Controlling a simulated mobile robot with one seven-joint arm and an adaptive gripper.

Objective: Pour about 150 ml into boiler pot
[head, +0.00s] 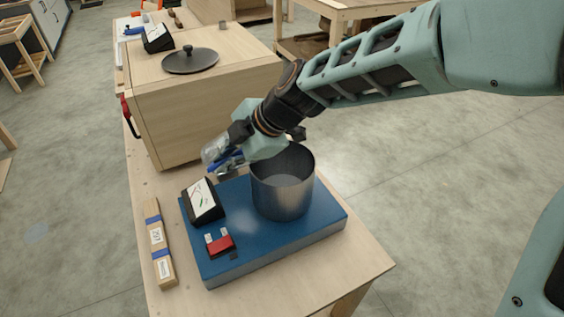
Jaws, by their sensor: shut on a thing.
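The boiler pot (284,189) is a grey metal cylinder, open at the top, standing upright on a blue boiler base (262,238). Its visible inner wall is grey, and I cannot see whether it holds water. My gripper (226,158) is behind and left of the pot's rim. It is shut on a clear container (214,150), which looks tilted. Blue parts show just below the container. The gripper and arm hide part of it, so its contents and mouth cannot be told.
A gauge (203,201) and a red switch (220,245) sit on the base's left side. A labelled wooden bundle (159,243) lies on the table (187,296). Behind stands a wooden steam box (200,112) with a black lid (190,60) and another gauge (157,38) on top.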

